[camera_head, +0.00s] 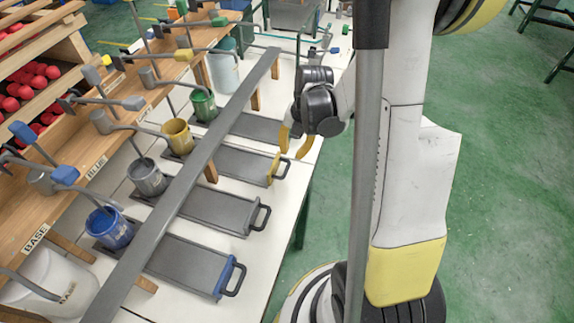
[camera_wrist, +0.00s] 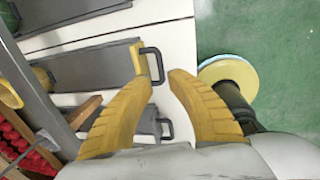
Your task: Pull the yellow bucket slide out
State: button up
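The yellow bucket (camera_head: 177,137) stands at the inner end of its grey slide (camera_head: 228,160), second from the far end of the row. The slide has a yellow end piece and a dark loop handle (camera_head: 283,169) at the table's right edge. My gripper (camera_head: 295,142) is open and empty, above and slightly beyond that handle. In the wrist view, the fingertips of my gripper (camera_wrist: 157,82) are spread apart, with the handle (camera_wrist: 154,65) just ahead of the gap. No contact with the handle shows. Part of the yellow bucket (camera_wrist: 8,94) shows at the left edge.
Neighbouring slides hold a green bucket (camera_head: 203,105), a grey bucket (camera_head: 147,178) and a blue bucket (camera_head: 109,229). A long grey bar (camera_head: 183,190) crosses above the slides. A wooden rack with levers (camera_head: 100,160) stands left. Green floor (camera_head: 500,200) lies open at right.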

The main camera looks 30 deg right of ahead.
aim_at(287, 168)
jog(key=f+b, duration=0.1)
jog(key=f, duration=0.1)
jog(key=f+b, duration=0.1)
jog(key=f, duration=0.2)
jog(key=w+a+f+b, duration=0.1)
jog(key=f, duration=0.2)
jog(key=shift+w+f, duration=0.1)
jog(key=shift+f, duration=0.05)
jog(key=shift+c, duration=0.4)
grip_shut()
